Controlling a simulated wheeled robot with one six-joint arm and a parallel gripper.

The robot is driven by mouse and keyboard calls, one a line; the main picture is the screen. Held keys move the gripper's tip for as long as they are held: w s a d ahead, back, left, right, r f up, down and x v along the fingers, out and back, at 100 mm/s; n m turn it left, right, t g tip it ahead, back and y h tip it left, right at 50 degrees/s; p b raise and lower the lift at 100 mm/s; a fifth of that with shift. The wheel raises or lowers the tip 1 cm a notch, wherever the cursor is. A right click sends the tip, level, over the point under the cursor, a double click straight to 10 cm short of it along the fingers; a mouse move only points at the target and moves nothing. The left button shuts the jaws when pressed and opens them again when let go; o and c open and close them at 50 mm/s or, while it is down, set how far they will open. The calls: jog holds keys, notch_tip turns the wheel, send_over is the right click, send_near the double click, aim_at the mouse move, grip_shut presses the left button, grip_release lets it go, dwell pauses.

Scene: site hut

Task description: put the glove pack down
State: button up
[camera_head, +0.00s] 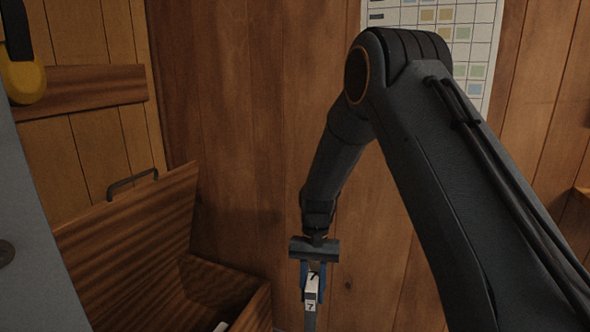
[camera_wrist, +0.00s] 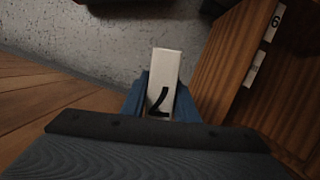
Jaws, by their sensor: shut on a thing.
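My gripper (camera_head: 312,283) points down, with its blue fingers shut on the glove pack (camera_head: 311,298), a small white block with a black mark like a 7. In the wrist view the glove pack (camera_wrist: 165,68) sits between the blue fingers (camera_wrist: 160,106), and its far end sticks out past them. A grey speckled floor shows beyond it. Its height above the floor is hard to judge.
A wooden chest (camera_head: 262,308) with its lid (camera_head: 130,245) raised stands left of my gripper. In the wrist view a wooden side (camera_wrist: 232,62) with white labels, one reading 6, is close on the right. A plank wall (camera_head: 250,120) stands behind. A dark object (camera_wrist: 125,4) lies at the wrist view's top edge.

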jog(key=s+d+f+n, duration=0.1)
jog(key=d, duration=0.6)
jog(key=s+d+f+n, duration=0.1)
jog(key=s+d+f, duration=0.1)
jog(key=d, duration=0.5)
jog(key=s+r+p, duration=1)
jog(key=r+p, duration=0.4)
jog(key=p, duration=0.4)
jog(key=shift+s+d, duration=0.4)
